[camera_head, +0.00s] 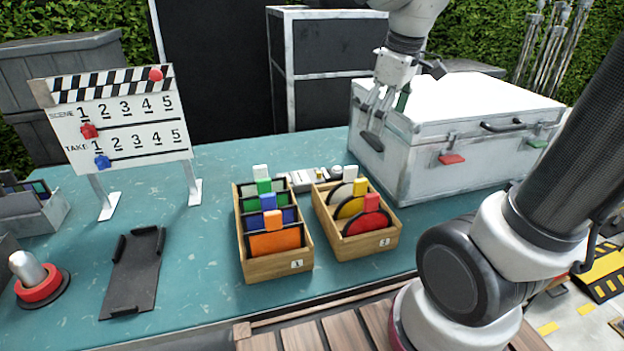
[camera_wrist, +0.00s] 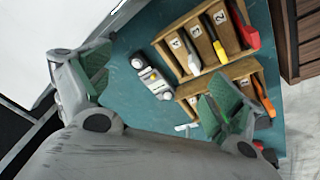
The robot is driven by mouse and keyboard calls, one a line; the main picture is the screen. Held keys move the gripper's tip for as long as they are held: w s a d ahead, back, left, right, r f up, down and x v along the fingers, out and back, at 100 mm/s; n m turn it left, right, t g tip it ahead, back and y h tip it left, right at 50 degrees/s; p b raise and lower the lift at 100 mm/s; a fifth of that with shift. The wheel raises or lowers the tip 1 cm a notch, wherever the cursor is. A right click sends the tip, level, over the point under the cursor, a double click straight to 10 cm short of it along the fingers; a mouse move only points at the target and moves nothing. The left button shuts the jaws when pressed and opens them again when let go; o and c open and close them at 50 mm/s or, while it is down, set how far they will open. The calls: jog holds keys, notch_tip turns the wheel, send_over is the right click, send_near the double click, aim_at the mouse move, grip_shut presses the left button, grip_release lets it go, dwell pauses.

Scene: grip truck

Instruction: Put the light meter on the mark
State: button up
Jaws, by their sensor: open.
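A small white and grey device, which looks like the light meter (camera_head: 308,179), lies on the teal table behind the two wooden boxes. It is partly hidden by them in the head view. The wrist view shows it more fully (camera_wrist: 152,76), lying between my spread fingers in the picture. My gripper (camera_head: 387,120) is open and empty, above the table's back right, in front of the white case and up to the right of the device. A dark flat plate with raised black edge pieces (camera_head: 136,270), possibly the mark, lies bare at the front left.
Wooden boxes (camera_head: 277,266) and (camera_head: 357,246) hold coloured cards upright. A clapperboard (camera_head: 118,130) stands at the left with red and blue markers. A red-ringed button (camera_head: 40,286) is front left. The white case (camera_head: 445,165) blocks the right. Table between plate and boxes is clear.

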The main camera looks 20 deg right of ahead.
jog(key=w+a+f+n+g, duration=0.1)
jog(key=w+a+f+n, duration=0.3)
jog(key=w, duration=0.3)
jog(key=n+g, duration=0.1)
jog(key=n, duration=0.5)
send_near(309, 175)
jog(key=shift+s+d+f, duration=0.2)
jog(key=shift+d+f, duration=0.1)
jog(key=f, duration=0.9)
jog(key=shift+w+a, duration=0.25)
jog(key=shift+a, duration=0.15)
jog(key=shift+r, duration=0.2)
jog(key=c, duration=1.5)
